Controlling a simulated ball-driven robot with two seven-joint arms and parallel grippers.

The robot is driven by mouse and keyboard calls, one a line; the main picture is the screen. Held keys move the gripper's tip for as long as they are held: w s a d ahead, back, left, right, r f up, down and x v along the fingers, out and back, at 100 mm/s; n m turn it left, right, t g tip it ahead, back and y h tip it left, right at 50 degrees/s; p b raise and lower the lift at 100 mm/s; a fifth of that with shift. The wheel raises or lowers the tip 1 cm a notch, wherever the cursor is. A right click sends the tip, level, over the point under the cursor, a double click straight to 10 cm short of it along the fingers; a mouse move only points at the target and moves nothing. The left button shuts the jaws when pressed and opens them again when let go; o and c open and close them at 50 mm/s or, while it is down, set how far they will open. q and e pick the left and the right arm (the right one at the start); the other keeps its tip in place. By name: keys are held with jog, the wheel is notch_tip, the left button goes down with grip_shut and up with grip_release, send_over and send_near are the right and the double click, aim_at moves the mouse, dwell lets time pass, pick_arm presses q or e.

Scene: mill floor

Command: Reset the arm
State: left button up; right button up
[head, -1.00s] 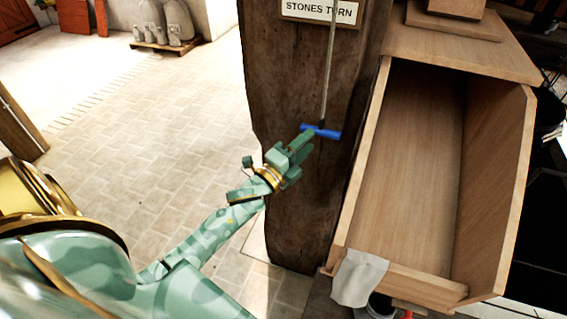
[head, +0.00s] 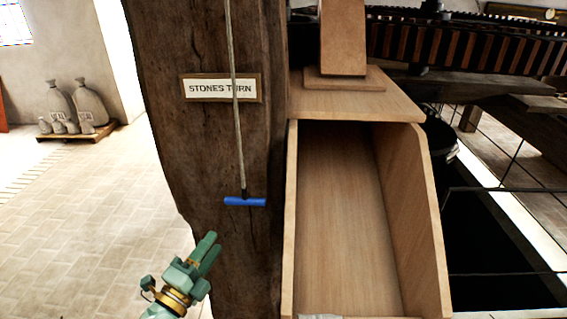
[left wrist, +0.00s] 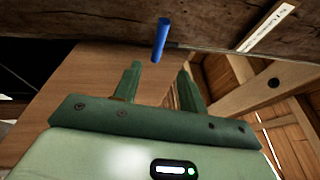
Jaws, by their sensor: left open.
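My left gripper (head: 207,250) is in the lower part of the head view, in front of the dark wooden post (head: 190,140). In the left wrist view its two fingers (left wrist: 158,82) are apart with nothing between them. A blue T-shaped pull handle (head: 245,201) hangs on a cord (head: 237,130) in front of the post, above and to the right of my left gripper in the head view. The handle also shows beyond the fingertips in the left wrist view (left wrist: 160,40), apart from them. My right gripper is not in view.
A sign reading "STONES TURN" (head: 220,87) is on the post. An open wooden chute or bin (head: 291,230) stands to the right of the post. Sacks on a pallet (head: 75,131) are at the back left. The paved floor (head: 90,210) at left is clear.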

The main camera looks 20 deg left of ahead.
pick_arm(q)
jog(key=s+a+f+n+g+y, duration=0.1)
jog(key=s+f+n+g, duration=0.25)
jog(key=f, duration=0.65)
jog(key=s+a+f+n+g+y, duration=0.15)
jog(key=f+n, duration=0.35)
jog(key=f, duration=0.5)
jog(key=s+f+n+g+y, duration=0.1)
jog(key=s+f+n+g, duration=0.3)
jog(key=f, duration=0.6)
jog(key=s+d+f+n+g+b, duration=0.1)
jog(key=s+d+f+g, duration=0.1)
jog(key=s+f, duration=0.5)
jog(key=s+d+f+n+g+b, duration=0.1)
jog(key=s+f+g, duration=0.3)
jog(key=s, duration=0.9)
jog(key=s+d+f+n+g+b, duration=0.1)
jog(key=s+d+f+n+g, duration=0.1)
jog(key=s+f, duration=0.8)
jog(key=shift+s+d+f+g+h, duration=0.2)
jog(key=shift+d+f+g+h, duration=0.15)
jog(key=shift+d+g, duration=0.45)
